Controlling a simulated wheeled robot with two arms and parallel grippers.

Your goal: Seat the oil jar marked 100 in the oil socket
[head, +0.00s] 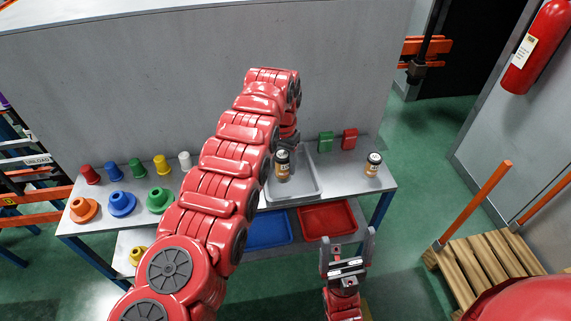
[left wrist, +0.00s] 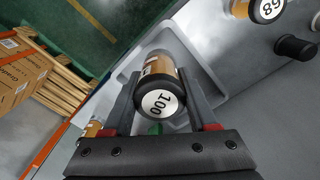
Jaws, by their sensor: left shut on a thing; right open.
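The oil jar marked 100 (left wrist: 161,103), amber with a black body end and a white round label, is between the fingers of my left gripper (left wrist: 165,108) in the left wrist view. The gripper is shut on it. In the head view this jar (head: 283,164) shows over the grey tray (head: 316,188), beside my left arm, which hides most of the gripper (head: 288,141). Whether the jar touches the tray is unclear. My right gripper (head: 347,253) is open and empty, low in front of the table. I cannot pick out the oil socket for certain.
Another jar (head: 373,164) stands at the table's right end. A further jar (left wrist: 266,10) with a two-digit label and a dark round peg (left wrist: 295,47) show in the wrist view.

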